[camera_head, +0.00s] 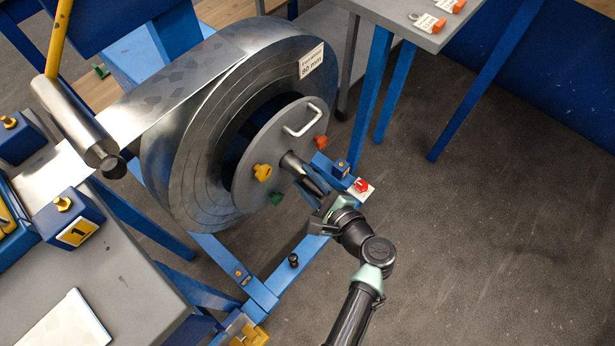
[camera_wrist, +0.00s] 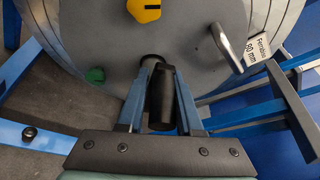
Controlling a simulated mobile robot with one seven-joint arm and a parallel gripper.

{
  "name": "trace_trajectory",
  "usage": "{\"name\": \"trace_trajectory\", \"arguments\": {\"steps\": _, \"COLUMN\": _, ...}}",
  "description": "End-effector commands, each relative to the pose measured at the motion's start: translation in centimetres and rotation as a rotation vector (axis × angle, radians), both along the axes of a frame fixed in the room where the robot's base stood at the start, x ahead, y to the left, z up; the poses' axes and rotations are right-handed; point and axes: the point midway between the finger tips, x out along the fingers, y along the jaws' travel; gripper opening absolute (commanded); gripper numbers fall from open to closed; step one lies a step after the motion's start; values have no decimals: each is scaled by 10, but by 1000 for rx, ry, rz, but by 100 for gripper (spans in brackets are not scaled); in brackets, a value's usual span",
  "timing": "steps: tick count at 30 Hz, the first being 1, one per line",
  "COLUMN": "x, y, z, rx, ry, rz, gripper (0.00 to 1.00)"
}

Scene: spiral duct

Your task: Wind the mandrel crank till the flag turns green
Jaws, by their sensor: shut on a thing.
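The coil (camera_head: 175,155) of metal strip stands upright, with a grey round plate (camera_head: 262,140) on its near face. A pale U-shaped handle (camera_head: 302,121) and yellow (camera_head: 262,172), green (camera_head: 277,198) and orange (camera_head: 321,142) pieces sit on the plate. My gripper (camera_head: 305,182) reaches to this middle. In the wrist view, my gripper (camera_wrist: 160,78) is shut on a black cylindrical crank grip (camera_wrist: 160,97), one finger on each side. A small red piece (camera_head: 361,185) on a white base stands right of my gripper; I cannot tell whether it is the flag.
A blue floor frame (camera_head: 262,292) runs under the coil. A grey bench (camera_head: 130,285) with a numbered blue block (camera_head: 75,218) is at left. A metal roller (camera_head: 75,122) lies above the strip. A grey table (camera_head: 395,12) stands at the top. Floor at right is clear.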

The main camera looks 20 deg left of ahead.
Motion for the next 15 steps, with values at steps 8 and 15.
{"name": "trace_trajectory", "arguments": {"steps": 8, "x": 4, "y": -2, "z": 5, "rx": 2, "ry": -11, "rz": -10, "gripper": 0}}
{"name": "trace_trajectory", "arguments": {"steps": 15, "x": 5, "y": -3, "z": 6, "rx": 2, "ry": -14, "rz": -11, "gripper": 0}}
